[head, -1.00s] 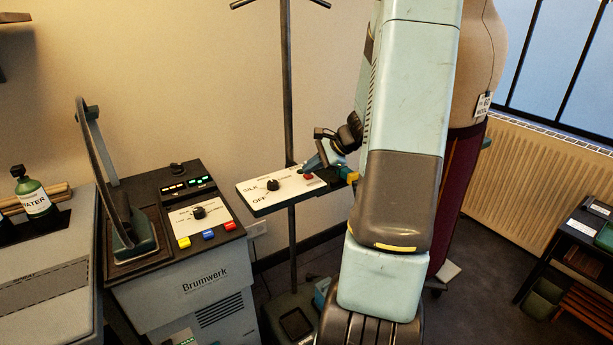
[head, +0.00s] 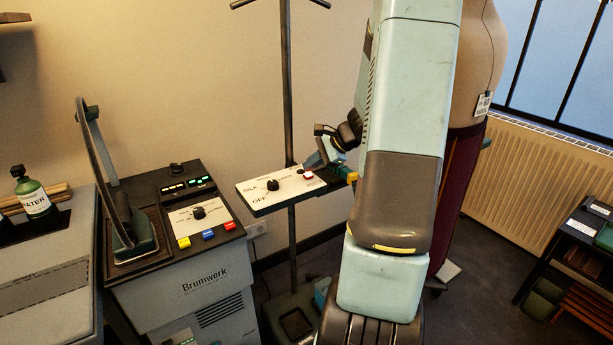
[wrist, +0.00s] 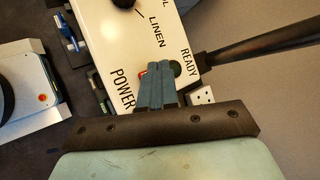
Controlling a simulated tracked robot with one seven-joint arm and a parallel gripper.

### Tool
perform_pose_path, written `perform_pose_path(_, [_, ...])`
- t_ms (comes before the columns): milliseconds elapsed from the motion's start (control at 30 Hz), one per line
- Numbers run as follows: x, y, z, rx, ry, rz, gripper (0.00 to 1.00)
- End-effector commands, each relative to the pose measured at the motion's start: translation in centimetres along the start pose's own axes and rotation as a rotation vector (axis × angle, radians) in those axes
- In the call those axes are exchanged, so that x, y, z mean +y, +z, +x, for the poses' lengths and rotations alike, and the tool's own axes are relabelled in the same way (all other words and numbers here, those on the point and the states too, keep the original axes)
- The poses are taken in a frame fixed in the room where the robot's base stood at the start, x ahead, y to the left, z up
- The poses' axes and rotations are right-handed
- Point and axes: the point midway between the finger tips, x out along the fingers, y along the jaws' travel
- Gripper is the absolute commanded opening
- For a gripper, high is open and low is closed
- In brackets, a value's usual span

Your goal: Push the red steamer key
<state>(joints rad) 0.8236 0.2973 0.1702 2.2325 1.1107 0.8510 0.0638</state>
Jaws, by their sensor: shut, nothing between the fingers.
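The steamer's white panel (head: 262,192) is on a stand, with a black dial (head: 273,184) and SILK and OFF lettering. Its red key (head: 308,176) is near the panel's right end and looks bright with a pale edge. My gripper (head: 311,164) is shut and empty, its fingertips right at the key. In the wrist view, my shut fingers (wrist: 158,84) cover most of the key, and a red sliver (wrist: 142,72) shows beside them near the word POWER. A dark round lamp (wrist: 176,68) is by READY. I cannot tell whether the fingertips touch the key.
A Brumwerk ironing unit (head: 205,270) stands left, with yellow, blue and red (head: 230,226) keys of its own and an upright iron (head: 118,210). A dress form (head: 475,80) stands behind my arm. A dark shelf (head: 575,250) is at the right.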

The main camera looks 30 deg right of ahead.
Motion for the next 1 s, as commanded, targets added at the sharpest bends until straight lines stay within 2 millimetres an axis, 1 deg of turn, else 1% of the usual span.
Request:
perform_pose_path(333, [-0.2,0.2,-0.2,0.000,0.000,-0.001,0.00])
perform_pose_path(1000, [-2.8,2.8,-3.9,0.000,0.000,-0.001,0.00])
